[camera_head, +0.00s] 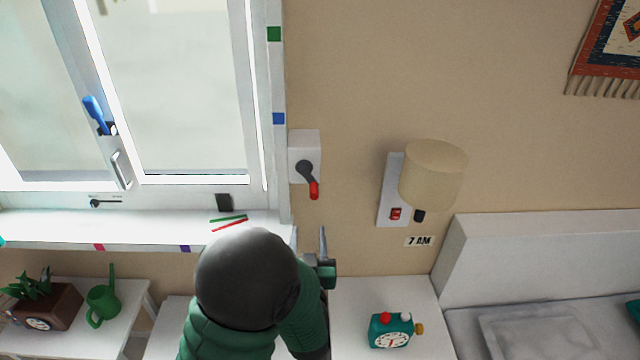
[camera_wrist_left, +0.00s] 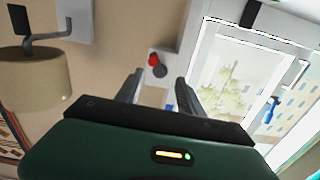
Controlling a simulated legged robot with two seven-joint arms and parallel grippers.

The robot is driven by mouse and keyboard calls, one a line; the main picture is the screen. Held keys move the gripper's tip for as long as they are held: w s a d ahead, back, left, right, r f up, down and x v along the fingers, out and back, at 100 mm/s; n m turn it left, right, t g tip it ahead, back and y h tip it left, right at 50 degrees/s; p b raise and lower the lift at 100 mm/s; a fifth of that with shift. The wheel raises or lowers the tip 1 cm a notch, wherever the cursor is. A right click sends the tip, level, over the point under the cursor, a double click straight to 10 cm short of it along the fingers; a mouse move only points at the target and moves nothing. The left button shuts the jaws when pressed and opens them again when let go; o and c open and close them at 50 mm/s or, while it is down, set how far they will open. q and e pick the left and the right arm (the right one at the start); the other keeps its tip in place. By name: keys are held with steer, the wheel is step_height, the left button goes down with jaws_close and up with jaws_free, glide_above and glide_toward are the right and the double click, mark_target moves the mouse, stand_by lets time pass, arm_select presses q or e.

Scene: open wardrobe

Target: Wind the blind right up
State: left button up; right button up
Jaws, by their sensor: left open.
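The blind's winder is a white box (camera_head: 297,166) on the wall right of the window, with a dark crank (camera_head: 304,169) and a red knob (camera_head: 314,190) that hangs down and slightly right. My left gripper (camera_head: 309,240) is open and empty, below the crank in the head view. In the left wrist view the red knob (camera_wrist_left: 153,59) shows between and beyond the open fingers (camera_wrist_left: 158,80), apart from them. I cannot make out the blind itself; the top of the window is out of view. My right gripper is not in view.
A wall lamp (camera_head: 432,175) sits right of the winder. The windowsill (camera_head: 150,228) holds a green and a red stick (camera_head: 229,222). Below are a teal clock (camera_head: 390,331) on a white table, a green watering can (camera_head: 103,301) and a brown planter (camera_head: 45,308).

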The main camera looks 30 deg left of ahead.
mark_target(315, 196)
arm_select(q)
steer(key=p+x, duration=0.1)
steer(key=x, duration=0.3)
steer(key=d+p+x, duration=0.1)
steer(key=x, duration=0.2)
steer(key=w+p+x, duration=0.1)
steer(key=x, duration=0.3)
steer(key=shift+w+d+r, duration=0.2)
steer(key=shift+w+r, duration=0.15)
steer(key=shift+r, duration=0.05)
steer(key=w+a, duration=0.1)
steer(key=w+a+f+p, duration=0.1)
steer(key=w+a, duration=0.1)
steer(key=shift+f, duration=0.2)
steer(key=shift+o, duration=0.3)
steer(key=shift+w+d, duration=0.2)
steer(key=shift+d, duration=0.05)
steer(key=shift+s+d+r, duration=0.55)
steer(key=shift+s+r, duration=0.2)
steer(key=shift+s, duration=0.1)
steer(key=c, duration=0.7)
steer(key=shift+f, duration=0.1)
jaws_close()
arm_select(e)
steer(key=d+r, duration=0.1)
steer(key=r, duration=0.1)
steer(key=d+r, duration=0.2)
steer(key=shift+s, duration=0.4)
